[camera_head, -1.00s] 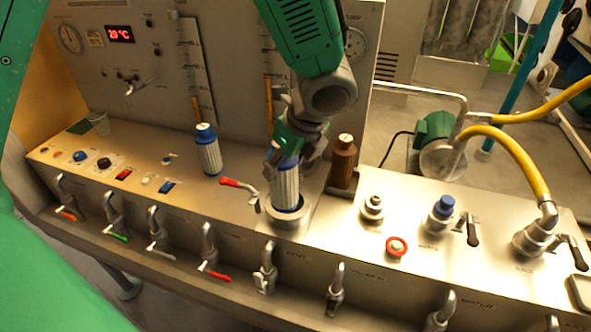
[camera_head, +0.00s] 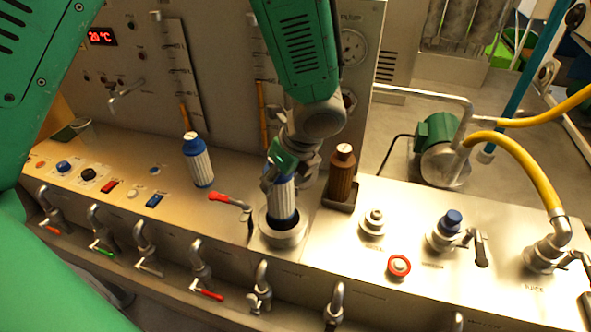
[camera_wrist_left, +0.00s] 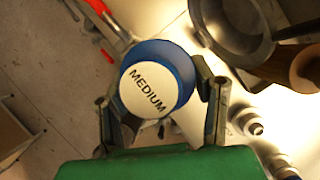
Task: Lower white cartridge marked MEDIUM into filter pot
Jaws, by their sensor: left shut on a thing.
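My left gripper (camera_head: 282,172) is shut around the upper part of a white ribbed cartridge (camera_head: 283,203). In the left wrist view its blue cap has a white top marked MEDIUM (camera_wrist_left: 146,90), between the two fingers. The cartridge stands nearly upright in the head view, its lower end over the dark mouth of the metal filter pot (camera_head: 283,238). In the left wrist view the pot's grey rim (camera_wrist_left: 198,30) shows off to the upper right of the cap. I cannot tell whether the lower end is inside the rim. My right gripper is not in view.
A second white cartridge with a blue cap (camera_head: 198,162) stands to the left. A brown bottle (camera_head: 342,172) stands close right of the pot, and a red-handled valve (camera_head: 228,199) close left. Taps line the front; fittings and a yellow hose (camera_head: 530,165) are at right.

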